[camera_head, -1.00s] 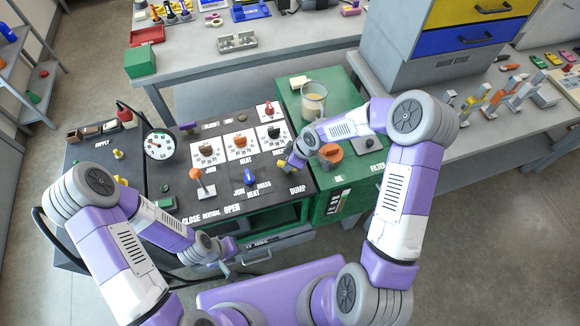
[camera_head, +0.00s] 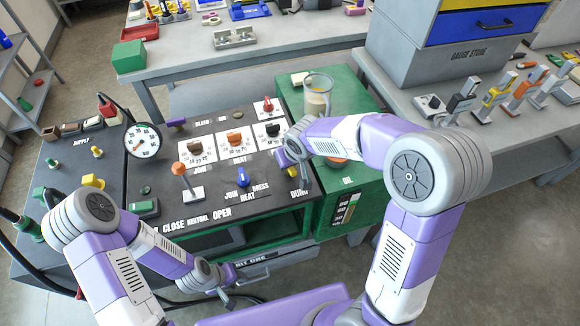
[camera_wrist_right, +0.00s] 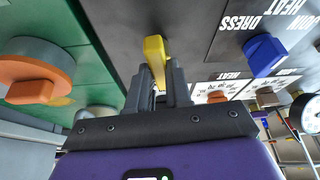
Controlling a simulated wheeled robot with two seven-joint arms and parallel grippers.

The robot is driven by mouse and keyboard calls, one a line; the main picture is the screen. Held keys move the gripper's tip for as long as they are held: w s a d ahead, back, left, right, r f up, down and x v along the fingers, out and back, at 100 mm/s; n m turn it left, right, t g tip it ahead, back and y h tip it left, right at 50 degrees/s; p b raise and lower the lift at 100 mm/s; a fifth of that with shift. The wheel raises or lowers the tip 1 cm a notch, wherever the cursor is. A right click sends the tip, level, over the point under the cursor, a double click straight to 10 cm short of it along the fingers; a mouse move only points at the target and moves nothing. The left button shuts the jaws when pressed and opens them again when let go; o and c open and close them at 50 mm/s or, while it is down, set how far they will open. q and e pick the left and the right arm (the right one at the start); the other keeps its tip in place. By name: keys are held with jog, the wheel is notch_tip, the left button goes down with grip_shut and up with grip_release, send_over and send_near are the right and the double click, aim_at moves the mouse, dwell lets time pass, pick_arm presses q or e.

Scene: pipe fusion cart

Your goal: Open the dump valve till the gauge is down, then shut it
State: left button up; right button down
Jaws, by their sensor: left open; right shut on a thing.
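The dump valve's yellow lever (camera_wrist_right: 154,50) stands between the fingers of my right gripper (camera_wrist_right: 160,84) in the right wrist view, and the gripper is shut on it. In the head view my right gripper (camera_head: 288,160) is above the DUMP lettering, which the arm partly covers; the valve body is hidden. The round white pressure gauge (camera_head: 143,141) stands at the left of the dark panel; its needle is too small to read surely. My left gripper (camera_head: 226,294) is open and empty, low in front of the cart, apart from the panel.
An orange-knobbed lever (camera_head: 180,172) stands above the CLOSE, NEUTRAL, OPEN lettering. A blue selector knob (camera_head: 242,175) is left of my right gripper. An orange knob (camera_wrist_right: 38,82) sits on the green oil section beside it. A glass jug (camera_head: 317,97) stands behind my right forearm.

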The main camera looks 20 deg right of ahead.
aim_at(293, 172)
jog(key=shift+m+b, duration=0.3)
jog(key=shift+b, duration=0.05)
dwell(0.3)
jog(key=c, duration=1)
grip_release()
jog(key=shift+c, duration=0.2)
jog(key=shift+r, duration=0.1)
jog(key=p+v, duration=0.2)
jog(key=v, duration=0.5)
jog(key=shift+s+a+r, duration=0.1)
jog(key=shift+a+r, duration=0.05)
jog(key=shift+r, duration=0.1)
jog(key=shift+f, duration=0.1)
